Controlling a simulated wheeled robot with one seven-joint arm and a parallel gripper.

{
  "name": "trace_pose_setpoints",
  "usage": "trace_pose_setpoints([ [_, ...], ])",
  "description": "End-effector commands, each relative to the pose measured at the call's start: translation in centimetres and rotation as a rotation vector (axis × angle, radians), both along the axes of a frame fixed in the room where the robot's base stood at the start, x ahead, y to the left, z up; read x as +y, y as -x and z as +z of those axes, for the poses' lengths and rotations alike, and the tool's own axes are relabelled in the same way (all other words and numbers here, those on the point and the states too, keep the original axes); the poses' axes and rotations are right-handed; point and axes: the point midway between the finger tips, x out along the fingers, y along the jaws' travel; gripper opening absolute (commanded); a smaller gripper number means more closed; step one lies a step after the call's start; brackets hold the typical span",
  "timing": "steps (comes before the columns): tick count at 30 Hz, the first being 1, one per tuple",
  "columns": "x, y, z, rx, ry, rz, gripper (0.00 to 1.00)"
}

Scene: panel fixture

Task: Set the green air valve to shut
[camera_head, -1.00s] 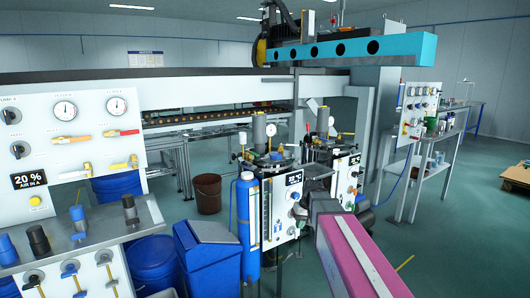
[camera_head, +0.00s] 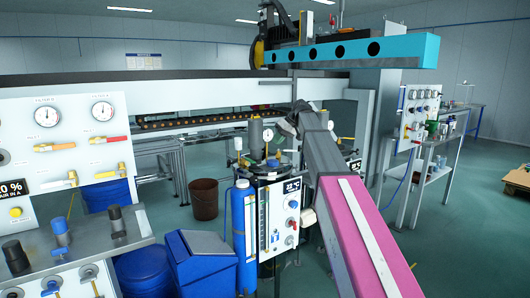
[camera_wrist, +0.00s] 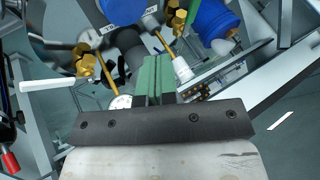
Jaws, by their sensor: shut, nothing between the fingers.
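My gripper (camera_wrist: 155,78) shows in the wrist view as two green fingers lying side by side, shut with nothing between them. They point toward brass valve fittings on top of a machine. One brass valve (camera_wrist: 86,64) with a white lever is left of the fingers. Another brass fitting (camera_wrist: 178,18) is beyond them, beside a thin green strip (camera_wrist: 192,10) that may be the green air valve's lever; I cannot tell its setting. In the head view, my arm reaches over the machine (camera_head: 279,215); the fingertips and the green valve cannot be made out there.
In the head view, a blue tank (camera_head: 245,225) and blue bin (camera_head: 200,262) stand left of the machine. A valve panel (camera_head: 68,150) is far left.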

Motion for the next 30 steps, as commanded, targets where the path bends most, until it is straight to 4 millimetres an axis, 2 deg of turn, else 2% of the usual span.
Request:
trace_pose_setpoints([
  [5,1.3,0.0,-1.8,0.001,0.001,0.0,0.0],
  [18,6.2,-0.1,-8.1,0.001,0.002,0.0,0.0],
  [24,8.3,1.4,-7.8,-0.001,0.001,-0.001,0.0],
  [30,9.0,1.8,-7.8,0.0,0.001,-0.002,0.0],
])
